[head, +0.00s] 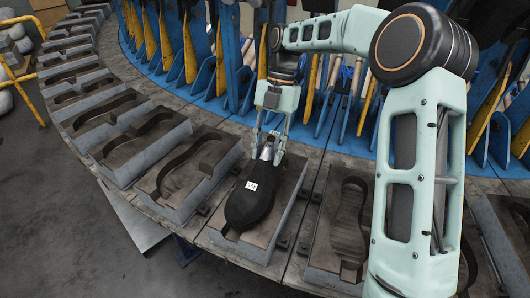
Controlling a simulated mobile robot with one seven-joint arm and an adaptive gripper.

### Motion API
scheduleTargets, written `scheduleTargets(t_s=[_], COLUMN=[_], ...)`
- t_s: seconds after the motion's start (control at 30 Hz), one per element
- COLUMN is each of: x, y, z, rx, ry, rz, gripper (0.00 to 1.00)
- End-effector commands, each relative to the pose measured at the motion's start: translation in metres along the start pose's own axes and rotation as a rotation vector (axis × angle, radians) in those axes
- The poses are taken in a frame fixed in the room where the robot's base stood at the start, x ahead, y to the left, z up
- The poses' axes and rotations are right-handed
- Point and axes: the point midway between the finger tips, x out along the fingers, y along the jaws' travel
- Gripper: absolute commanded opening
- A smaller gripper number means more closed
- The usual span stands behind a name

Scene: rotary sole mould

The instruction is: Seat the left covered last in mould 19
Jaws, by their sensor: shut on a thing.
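The covered last (247,207) is black, with a small white label whose print is too small to read. It lies over a grey mould block (291,186) in the middle of the head view, its broad end towards the front edge of the rotary table. My gripper (267,150) points down at the narrow far end and is shut on the last's grey metal top piece. The last hides most of the cavity, so I cannot tell whether it rests fully in it. No mould number is readable.
An open mould (348,221) with a ribbed sole cavity stands to the right, partly behind my arm. Another open mould (187,166) stands to the left, with more along the curved table. Blue and yellow uprights (190,48) stand behind the moulds.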

Motion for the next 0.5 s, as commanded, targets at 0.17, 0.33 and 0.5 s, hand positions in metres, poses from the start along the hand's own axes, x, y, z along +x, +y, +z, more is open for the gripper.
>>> scheduleTargets(t_s=[0.17,0.33,0.5], x=[-0.007,-0.011,-0.001], y=[0.000,0.000,0.000], z=[0.008,0.017,0.024], rx=[-0.001,-0.001,-0.001], ry=[0.001,0.000,0.001], rz=[0.001,0.001,0.001], gripper=[0.00,0.00,0.00])
